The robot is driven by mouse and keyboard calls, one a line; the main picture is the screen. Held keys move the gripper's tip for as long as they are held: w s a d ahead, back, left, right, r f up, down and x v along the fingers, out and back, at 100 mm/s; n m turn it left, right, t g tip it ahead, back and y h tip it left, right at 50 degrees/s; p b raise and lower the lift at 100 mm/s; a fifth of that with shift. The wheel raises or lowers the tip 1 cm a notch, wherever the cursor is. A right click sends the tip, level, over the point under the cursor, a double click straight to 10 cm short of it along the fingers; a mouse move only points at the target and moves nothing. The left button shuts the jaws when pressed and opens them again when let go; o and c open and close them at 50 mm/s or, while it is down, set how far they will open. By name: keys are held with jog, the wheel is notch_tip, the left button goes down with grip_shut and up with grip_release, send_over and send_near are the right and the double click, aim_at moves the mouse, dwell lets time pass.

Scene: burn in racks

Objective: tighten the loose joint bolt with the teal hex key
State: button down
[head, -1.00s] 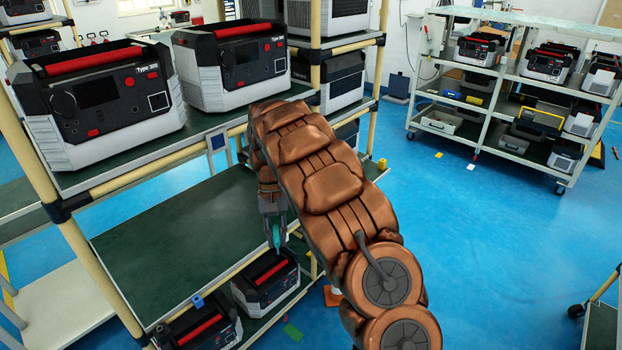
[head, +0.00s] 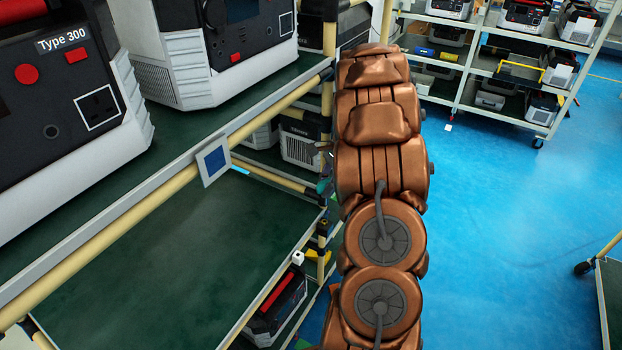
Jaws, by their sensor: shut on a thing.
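My gripper is almost wholly hidden behind my copper-coloured arm, beside the rack's right end. A small teal piece, the teal hex key (head: 325,185), shows at the arm's left edge, in my gripper's grasp. Most of the key is hidden, and I cannot see what its tip touches. The pipe rack (head: 170,187) has cream tubes with dark joints, one of them a dark joint (head: 327,74) near its right corner post. I cannot make out a loose bolt on any joint.
Power units, one marked Type 300 (head: 72,85), stand on the upper green shelf. The lower green shelf (head: 160,260) is bare. A unit with a red handle (head: 278,305) sits below it. Blue floor (head: 490,210) is open to the right, with a white shelf cart (head: 470,65) behind.

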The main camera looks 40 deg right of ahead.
jog(key=shift+w+d, duration=0.1)
jog(key=shift+d, duration=0.1)
jog(key=shift+a+r+p, duration=0.1)
jog(key=shift+a+p, duration=0.15)
jog(key=shift+p, duration=0.15)
jog(key=shift+f+b, duration=0.5)
jog(key=shift+f, duration=2.5)
jog(key=c, duration=1.6)
grip_release()
grip_shut()
